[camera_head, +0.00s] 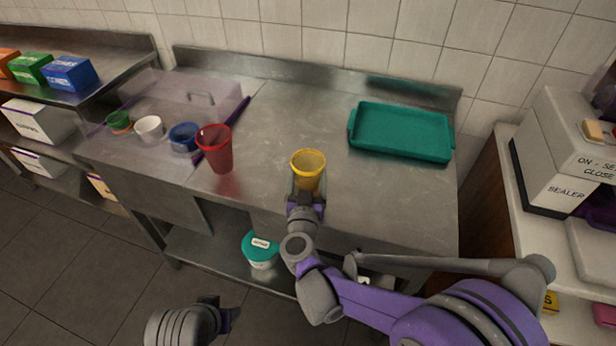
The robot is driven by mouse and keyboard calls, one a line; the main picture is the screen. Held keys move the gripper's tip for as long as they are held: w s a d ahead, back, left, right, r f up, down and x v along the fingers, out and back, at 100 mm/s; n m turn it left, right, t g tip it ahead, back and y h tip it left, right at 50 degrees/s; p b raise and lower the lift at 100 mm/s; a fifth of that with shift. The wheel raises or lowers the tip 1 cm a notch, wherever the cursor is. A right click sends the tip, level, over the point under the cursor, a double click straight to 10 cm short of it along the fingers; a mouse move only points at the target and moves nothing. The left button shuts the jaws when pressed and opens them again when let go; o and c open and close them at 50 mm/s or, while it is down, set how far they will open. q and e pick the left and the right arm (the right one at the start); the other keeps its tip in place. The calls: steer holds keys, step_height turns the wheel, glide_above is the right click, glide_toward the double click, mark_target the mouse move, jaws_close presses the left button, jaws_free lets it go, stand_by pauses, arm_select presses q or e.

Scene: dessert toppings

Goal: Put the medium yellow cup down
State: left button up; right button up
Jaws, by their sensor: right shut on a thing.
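The yellow cup (308,162) is upright at the front middle of the steel counter (290,122). My right gripper (306,190) is shut on it from the front side. The gripper hides the cup's lower part, so I cannot tell whether its base touches the counter.
A tall red cup (216,150) stands left of the yellow cup. Blue (184,136), white (149,129) and green (118,121) containers sit further left under a clear cover. A teal tray (400,132) lies at the back right. The counter between is clear.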

steer(key=shift+f, duration=0.1)
steer(key=shift+f, duration=0.15)
steer(key=o, duration=1.1)
steer(key=shift+o, duration=0.2)
steer(key=shift+s+r, duration=0.25)
steer(key=shift+r, duration=0.05)
steer(key=s, duration=1.1)
steer(key=shift+s+a+r+b, duration=0.25)
steer(key=shift+a+b, duration=0.1)
steer(key=shift+a, duration=0.1)
step_height(320, 180, up, 4)
steer(key=n+y, duration=0.3)
steer(key=y, duration=0.2)
steer(key=s+d+f+m+g+h, duration=0.1)
steer(key=s+d+f+g+h, duration=0.1)
steer(key=s+d+f+g, duration=0.4)
steer(key=s+d+f+m+g+h, duration=0.1)
steer(key=s+d+f+g, duration=0.5)
steer(key=s+d, duration=0.6)
steer(key=shift+s+d+f+h, duration=0.3)
steer(key=shift+s+f+h, duration=0.1)
steer(key=shift+s+f, duration=0.15)
steer(key=shift+c, duration=0.3)
